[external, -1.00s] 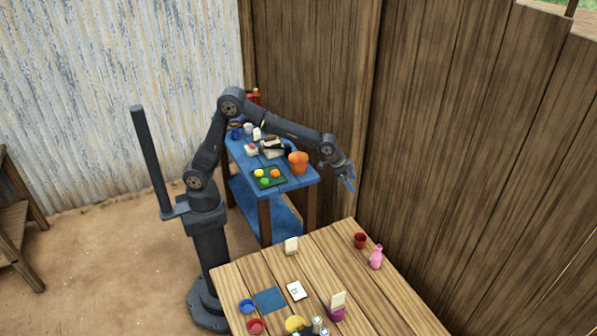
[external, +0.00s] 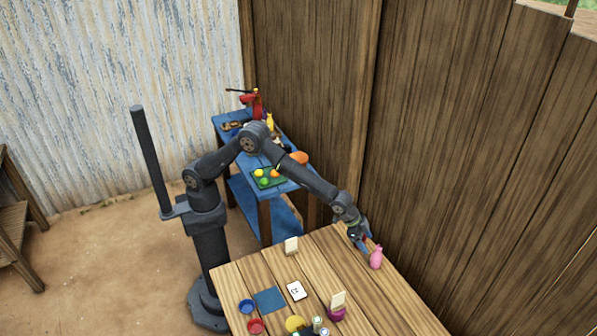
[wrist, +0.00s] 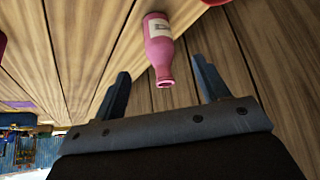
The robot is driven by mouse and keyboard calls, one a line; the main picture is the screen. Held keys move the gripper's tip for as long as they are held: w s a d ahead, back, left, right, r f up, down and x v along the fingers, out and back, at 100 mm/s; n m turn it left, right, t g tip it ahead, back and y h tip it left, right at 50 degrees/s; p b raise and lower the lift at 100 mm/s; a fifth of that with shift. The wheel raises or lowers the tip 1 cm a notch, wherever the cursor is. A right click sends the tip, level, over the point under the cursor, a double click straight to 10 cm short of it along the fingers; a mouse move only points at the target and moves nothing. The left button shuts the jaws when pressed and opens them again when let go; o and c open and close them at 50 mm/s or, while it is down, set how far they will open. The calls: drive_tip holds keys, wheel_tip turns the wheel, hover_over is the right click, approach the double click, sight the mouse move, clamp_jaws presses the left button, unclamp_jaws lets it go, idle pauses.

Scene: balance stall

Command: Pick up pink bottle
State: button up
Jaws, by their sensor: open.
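The pink bottle (external: 376,258) stands upright near the far right edge of the wooden table (external: 345,290). In the wrist view the pink bottle (wrist: 159,50) has a pale label and shows between and beyond the two fingers, its neck pointing toward my gripper. My gripper (external: 362,246) is just left of the bottle in the external view, low over the table. In the wrist view my gripper (wrist: 162,80) is open, with its blue-grey fingers spread and nothing held. Whether a finger touches the bottle cannot be told.
A red object (wrist: 214,2) is cut off at the top of the wrist view, close to the bottle. A plank wall (external: 460,150) rises behind the table.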

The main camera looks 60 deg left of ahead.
sight(375, 256)
drive_tip(key=shift+x, duration=4.6)
drive_tip(key=shift+s+d, duration=0.1)
drive_tip(key=shift+c, duration=0.5)
drive_tip(key=shift+r, duration=0.1)
drive_tip(key=c, duration=1.1)
drive_tip(key=shift+c, duration=0.2)
